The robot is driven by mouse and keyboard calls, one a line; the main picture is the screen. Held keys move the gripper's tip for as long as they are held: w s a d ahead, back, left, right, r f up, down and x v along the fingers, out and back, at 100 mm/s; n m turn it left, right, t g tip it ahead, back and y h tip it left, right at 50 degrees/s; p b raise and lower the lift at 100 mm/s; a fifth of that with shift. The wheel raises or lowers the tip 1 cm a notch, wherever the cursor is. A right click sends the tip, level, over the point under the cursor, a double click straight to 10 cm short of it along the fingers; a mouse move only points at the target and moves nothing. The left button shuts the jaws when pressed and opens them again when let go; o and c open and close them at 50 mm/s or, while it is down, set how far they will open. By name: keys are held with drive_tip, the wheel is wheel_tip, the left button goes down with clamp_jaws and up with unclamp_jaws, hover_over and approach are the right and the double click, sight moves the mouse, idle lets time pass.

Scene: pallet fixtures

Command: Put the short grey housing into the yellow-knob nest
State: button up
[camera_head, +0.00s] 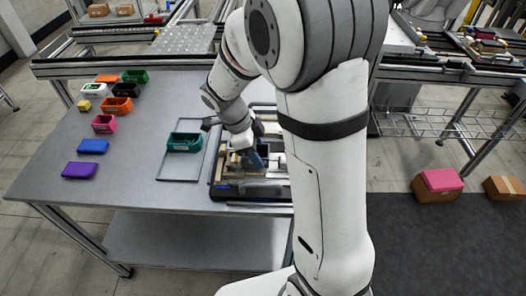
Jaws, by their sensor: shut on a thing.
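My gripper (252,153) is small in the view, low over the pallet fixture (216,188) at the table's right side. It is shut on a blue-grey piece (257,161) that looks like the short grey housing. The piece is tilted, and I cannot tell whether it touches the fixture. The fixture has a dark base with tan and grey blocks on it. My arm hides its right part. I cannot make out the yellow knob or its nest.
A green bin (184,142) stands on a thin dark-edged tray (178,181) left of the fixture. Several coloured bins, including a purple one (80,170) and a blue one (92,146), stand along the table's left. The grey table (130,185) is clear between them.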

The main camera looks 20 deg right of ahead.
drive_tip(key=shift+f, duration=0.2)
drive_tip(key=shift+f+b, duration=0.35)
drive_tip(key=shift+b, duration=0.25)
drive_tip(key=shift+f+b, duration=0.35)
drive_tip(key=shift+b, duration=0.05)
drive_tip(key=o, duration=1.1)
drive_tip(key=p+v, duration=0.3)
drive_tip(key=v, duration=0.3)
drive_tip(key=shift+r, duration=0.35)
drive_tip(key=shift+w+a+r+p, duration=0.1)
drive_tip(key=shift+a+r+p, duration=0.3)
drive_tip(key=shift+r, duration=0.15)
